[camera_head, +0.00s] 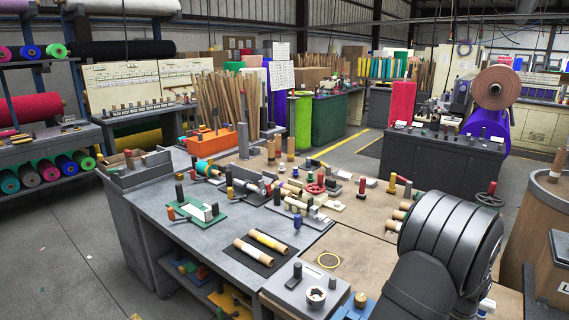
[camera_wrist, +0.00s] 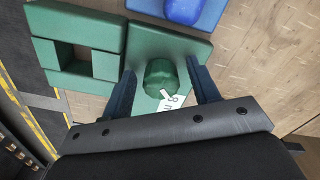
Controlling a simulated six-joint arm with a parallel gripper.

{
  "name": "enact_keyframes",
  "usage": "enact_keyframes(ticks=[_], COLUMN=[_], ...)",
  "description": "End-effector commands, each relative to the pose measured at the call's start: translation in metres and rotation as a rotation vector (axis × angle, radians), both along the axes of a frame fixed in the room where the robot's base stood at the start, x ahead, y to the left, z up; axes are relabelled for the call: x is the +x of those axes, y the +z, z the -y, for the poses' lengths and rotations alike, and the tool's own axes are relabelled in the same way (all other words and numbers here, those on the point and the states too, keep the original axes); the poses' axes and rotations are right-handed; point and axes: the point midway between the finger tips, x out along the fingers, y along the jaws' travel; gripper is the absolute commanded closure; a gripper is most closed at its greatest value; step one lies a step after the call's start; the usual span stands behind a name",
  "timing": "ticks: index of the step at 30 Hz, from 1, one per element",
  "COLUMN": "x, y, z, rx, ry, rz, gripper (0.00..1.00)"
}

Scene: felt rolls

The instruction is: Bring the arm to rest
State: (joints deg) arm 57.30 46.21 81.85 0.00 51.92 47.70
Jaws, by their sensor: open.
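My gripper (camera_wrist: 162,68) shows in the wrist view with its two dark blue fingers apart. A green knob (camera_wrist: 160,76) on a green plate (camera_wrist: 145,38) appears between the fingers, with a gap on each side. I cannot tell how far below the fingertips it lies. A white tag (camera_wrist: 171,103) with dark marks is by the knob, partly hidden by the gripper body. In the head view my dark grey arm fills the lower right, and my gripper is hidden there.
A green frame (camera_wrist: 75,52) and a blue piece (camera_wrist: 186,10) lie close to the green plate. A large wooden drum (camera_head: 540,225) stands at the right.

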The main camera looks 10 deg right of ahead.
Motion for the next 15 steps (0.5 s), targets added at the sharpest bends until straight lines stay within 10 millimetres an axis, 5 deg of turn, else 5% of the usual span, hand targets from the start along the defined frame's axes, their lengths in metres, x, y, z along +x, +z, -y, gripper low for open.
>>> enact_keyframes(ticks=[8, 15], x=[0.000, 0.001], y=[0.005, 0.038], z=[0.000, 0.001], rx=[-0.001, -0.004], ry=[0.000, -0.001], rz=[0.001, 0.002], gripper=[0.45, 0.45])
